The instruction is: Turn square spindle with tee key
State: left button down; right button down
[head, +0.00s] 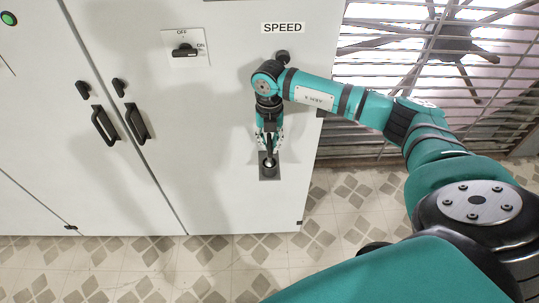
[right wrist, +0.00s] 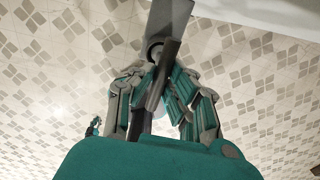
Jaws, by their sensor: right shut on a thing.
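My right gripper (head: 268,140) is in front of the white cabinet, at the small grey plate (head: 268,176) low on its door. In the right wrist view, its teal and grey fingers (right wrist: 160,92) are shut around the dark tee key (right wrist: 166,68). The key's bar lies slanted between the fingers. Its far end is at the round grey boss on the plate (right wrist: 172,16). The square spindle is hidden there, so I cannot tell how far the key sits on it. My left gripper is not in view.
The white cabinet (head: 222,120) carries a black OFF/ON switch (head: 184,50), a SPEED label (head: 283,28) with a dark knob (head: 282,56), and black door handles (head: 136,124). A caged fan (head: 430,60) stands at the right. The tiled floor (head: 130,268) is clear below.

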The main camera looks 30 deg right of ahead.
jog(key=shift+r+p, duration=1.3)
jog(key=shift+r, duration=0.9)
